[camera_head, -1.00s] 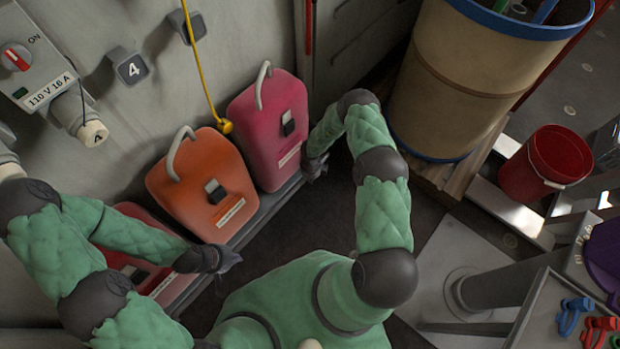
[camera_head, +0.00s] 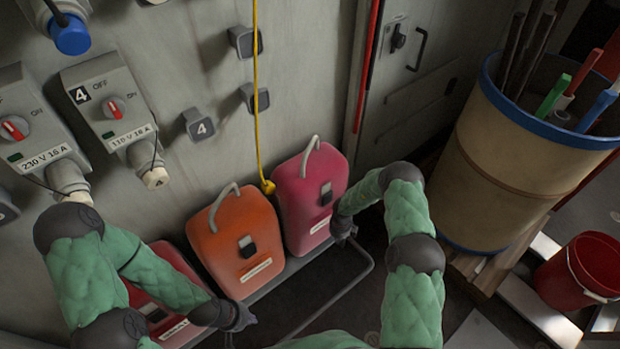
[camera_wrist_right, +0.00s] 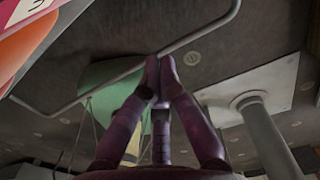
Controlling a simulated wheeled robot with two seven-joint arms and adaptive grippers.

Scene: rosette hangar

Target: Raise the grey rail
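The grey rail (camera_head: 330,301) is a thin bent bar in front of the cases. It runs from near my right gripper, round a corner and down to the lower edge of the head view. In the right wrist view the rail (camera_wrist_right: 200,32) crosses behind the fingertips of my right gripper (camera_wrist_right: 160,62); I cannot tell whether they touch. Its fingers come together at the tips. In the head view this gripper (camera_head: 346,238) is beside the pink case, by the rail's far end. My left gripper (camera_head: 240,322) is in front of the orange case, its fingers unclear.
A red case (camera_head: 165,300), an orange case (camera_head: 238,255) and a pink case (camera_head: 303,211) stand along the wall. A yellow cable (camera_head: 257,110) hangs above them. A large bin (camera_head: 502,166) and red bucket (camera_head: 578,277) stand at right.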

